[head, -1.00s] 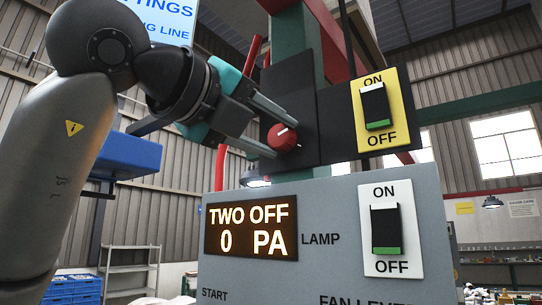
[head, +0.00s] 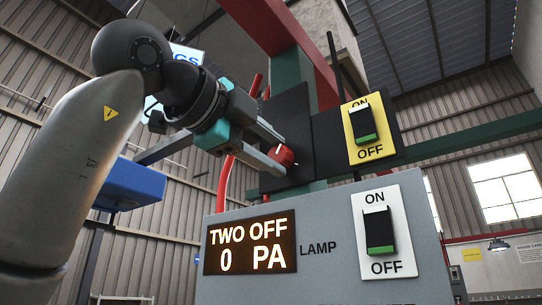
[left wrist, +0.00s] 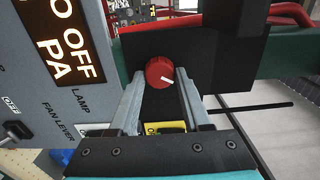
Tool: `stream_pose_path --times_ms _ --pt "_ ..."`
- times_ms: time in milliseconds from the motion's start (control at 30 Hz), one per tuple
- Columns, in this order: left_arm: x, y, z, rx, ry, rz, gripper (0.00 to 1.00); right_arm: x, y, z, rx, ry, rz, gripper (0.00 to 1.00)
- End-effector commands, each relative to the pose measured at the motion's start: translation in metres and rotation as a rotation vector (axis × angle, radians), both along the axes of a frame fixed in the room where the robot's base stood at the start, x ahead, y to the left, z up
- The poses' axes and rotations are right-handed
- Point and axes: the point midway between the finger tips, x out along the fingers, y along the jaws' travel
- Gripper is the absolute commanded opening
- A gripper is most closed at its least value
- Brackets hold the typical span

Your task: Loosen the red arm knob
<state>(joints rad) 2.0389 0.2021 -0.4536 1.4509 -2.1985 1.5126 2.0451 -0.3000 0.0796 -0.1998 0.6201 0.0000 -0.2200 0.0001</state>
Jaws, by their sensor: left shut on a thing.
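The red arm knob (head: 282,155), round with a white mark line, sits on a black plate on the green post, above the grey control panel. It also shows in the left wrist view (left wrist: 160,73). My left gripper (head: 284,154) comes in from the left, with one finger above and one below the knob. In the left wrist view, its fingers (left wrist: 160,75) are on either side of the knob and shut on it. The knob's back is hidden against the plate. My right gripper is not in view.
A yellow ON/OFF switch plate (head: 369,129) is right of the knob. Below, the grey panel (head: 330,275) carries a lit display (head: 250,243) reading "TWO OFF 0 PA" and a white lamp switch plate (head: 388,226). A blue box (head: 133,187) is behind my arm.

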Motion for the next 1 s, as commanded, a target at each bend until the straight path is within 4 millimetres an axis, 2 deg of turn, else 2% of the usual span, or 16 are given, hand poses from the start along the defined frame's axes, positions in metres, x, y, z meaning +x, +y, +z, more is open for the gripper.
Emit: stream_pose_path --times_ms 600,633,867,1000 --pt "-0.0003 0.0007 0.0016 -0.034 0.020 0.001 0.00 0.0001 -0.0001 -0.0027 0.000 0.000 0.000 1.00" --pt "-0.0003 0.0007 0.0016 -0.034 0.020 0.001 0.51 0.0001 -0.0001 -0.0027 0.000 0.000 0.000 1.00" --pt "-0.0001 0.0005 0.0009 -0.032 0.021 0.001 0.77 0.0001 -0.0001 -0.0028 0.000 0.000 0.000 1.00" --pt "-0.0001 0.0003 0.0006 -0.031 0.022 0.001 0.78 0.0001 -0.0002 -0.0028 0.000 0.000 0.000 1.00"
